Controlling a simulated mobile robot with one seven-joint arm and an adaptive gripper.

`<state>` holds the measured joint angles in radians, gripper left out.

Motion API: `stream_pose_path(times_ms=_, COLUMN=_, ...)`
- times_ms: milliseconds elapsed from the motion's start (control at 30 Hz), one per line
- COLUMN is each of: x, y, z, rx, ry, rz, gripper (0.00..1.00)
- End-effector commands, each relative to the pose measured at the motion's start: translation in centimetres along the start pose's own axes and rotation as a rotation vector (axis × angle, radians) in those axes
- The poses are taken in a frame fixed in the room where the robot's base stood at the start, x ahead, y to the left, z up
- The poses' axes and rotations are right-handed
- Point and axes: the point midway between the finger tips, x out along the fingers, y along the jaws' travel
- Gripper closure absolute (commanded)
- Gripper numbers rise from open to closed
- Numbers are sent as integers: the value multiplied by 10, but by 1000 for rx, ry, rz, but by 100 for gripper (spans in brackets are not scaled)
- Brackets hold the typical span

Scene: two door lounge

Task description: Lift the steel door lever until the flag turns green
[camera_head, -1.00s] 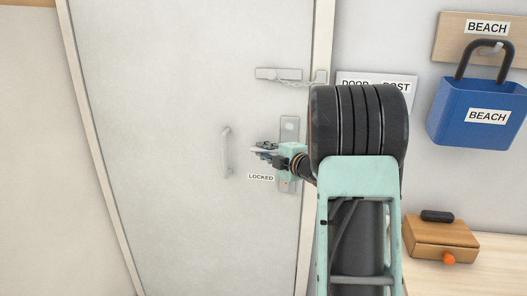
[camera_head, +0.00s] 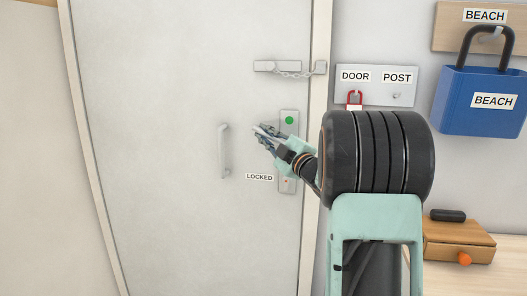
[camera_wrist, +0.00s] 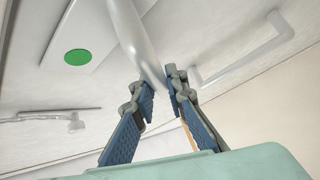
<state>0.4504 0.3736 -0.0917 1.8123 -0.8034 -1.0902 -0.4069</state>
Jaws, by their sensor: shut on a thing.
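The steel lever (camera_wrist: 138,40) runs from the lock plate down between my fingertips in the wrist view. In the head view it is mostly hidden by my gripper (camera_head: 263,133). My gripper, also in the wrist view (camera_wrist: 160,86), is shut on the lever near its end and tilts up to the left. The round flag (camera_head: 289,120) on the upper lock plate (camera_head: 289,134) is green. It is green in the wrist view too (camera_wrist: 77,57).
A vertical pull handle (camera_head: 224,151) is left of my gripper on the door (camera_head: 150,130). A chain latch (camera_head: 290,68) spans door and frame above. A "LOCKED" label (camera_head: 260,177) sits below. A blue bag (camera_head: 482,100) hangs right, above a wooden box (camera_head: 458,242).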

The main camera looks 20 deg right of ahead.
Motion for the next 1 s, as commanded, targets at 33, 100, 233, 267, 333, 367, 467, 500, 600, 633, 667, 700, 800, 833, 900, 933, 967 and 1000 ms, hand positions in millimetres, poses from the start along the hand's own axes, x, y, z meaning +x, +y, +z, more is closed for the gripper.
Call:
stream_pose_path(times_ms=33, x=-2, y=-3, z=3, rx=15, ry=3, rz=14, gripper=100)
stream_pose_path(times_ms=100, x=-2, y=0, z=2, rx=31, ry=8, rz=31, gripper=100)
stream_pose_path(times_ms=233, x=-2, y=4, z=1, rx=54, ry=14, rz=54, gripper=100)
stream_pose_path(times_ms=267, x=-2, y=4, z=1, rx=57, ry=15, rz=57, gripper=100)
stream_pose_path(times_ms=333, x=-2, y=6, z=0, rx=63, ry=17, rz=63, gripper=100)
stream_pose_path(times_ms=367, x=-2, y=6, z=0, rx=65, ry=17, rz=65, gripper=100)
stream_pose_path(times_ms=467, x=-2, y=7, z=0, rx=69, ry=18, rz=68, gripper=100)
stream_pose_path(times_ms=500, x=-2, y=8, z=0, rx=69, ry=18, rz=68, gripper=100)
stream_pose_path(times_ms=600, x=-2, y=8, z=0, rx=69, ry=17, rz=68, gripper=100)
stream_pose_path(times_ms=633, x=-2, y=8, z=0, rx=69, ry=17, rz=68, gripper=100)
stream_pose_path(times_ms=667, x=-2, y=8, z=0, rx=69, ry=17, rz=68, gripper=100)
stream_pose_path(times_ms=700, x=-2, y=8, z=0, rx=69, ry=17, rz=68, gripper=100)
stream_pose_path(times_ms=800, x=-2, y=8, z=0, rx=69, ry=17, rz=68, gripper=83)
stream_pose_path(times_ms=833, x=-2, y=8, z=0, rx=69, ry=17, rz=68, gripper=80)
stream_pose_path(times_ms=900, x=-2, y=8, z=0, rx=69, ry=17, rz=68, gripper=72)
stream_pose_path(times_ms=933, x=-2, y=8, z=0, rx=68, ry=17, rz=68, gripper=70)
stream_pose_path(times_ms=967, x=-2, y=8, z=0, rx=68, ry=17, rz=68, gripper=70)
stream_pose_path(times_ms=1000, x=-1, y=8, z=0, rx=68, ry=18, rz=68, gripper=70)
